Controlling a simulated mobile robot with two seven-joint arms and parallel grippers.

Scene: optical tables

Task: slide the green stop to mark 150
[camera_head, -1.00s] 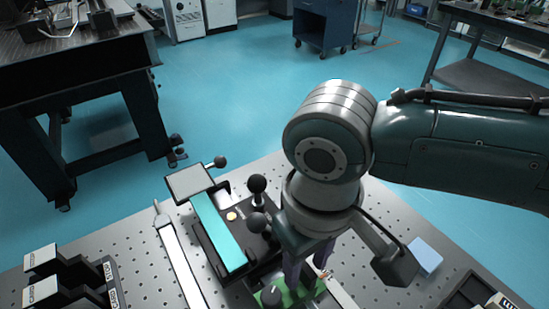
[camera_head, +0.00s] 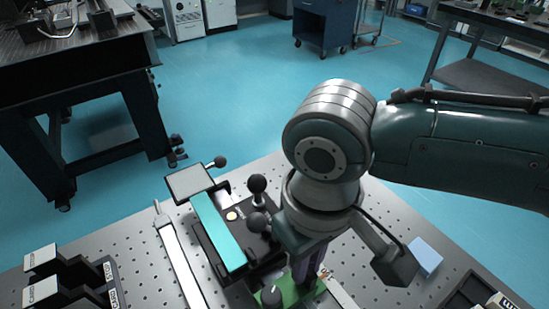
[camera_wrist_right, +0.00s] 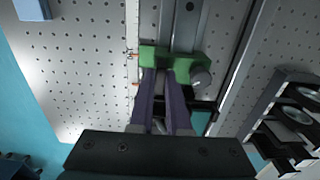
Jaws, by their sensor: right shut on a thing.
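The green stop (camera_head: 303,292) sits at the bottom of the head view, with a dark round knob (camera_head: 271,296) at its left. In the right wrist view the green stop (camera_wrist_right: 178,57) lies across a grey rail (camera_wrist_right: 184,22). My right gripper (camera_head: 306,268) reaches down to it from above. In the wrist view the purple fingers of my right gripper (camera_wrist_right: 163,80) are close together on a narrow part of the stop. A pale scale strip (camera_wrist_right: 131,35) with orange marks runs beside the rail. Its numbers are not readable. My left gripper is out of view.
A device with a teal strip (camera_head: 218,232) and black ball knobs (camera_head: 257,184) stands just left of my right gripper. A white bar (camera_head: 180,264) lies farther left. A blue block (camera_head: 426,257) sits to the right. Black holders (camera_head: 42,274) stand at the lower left.

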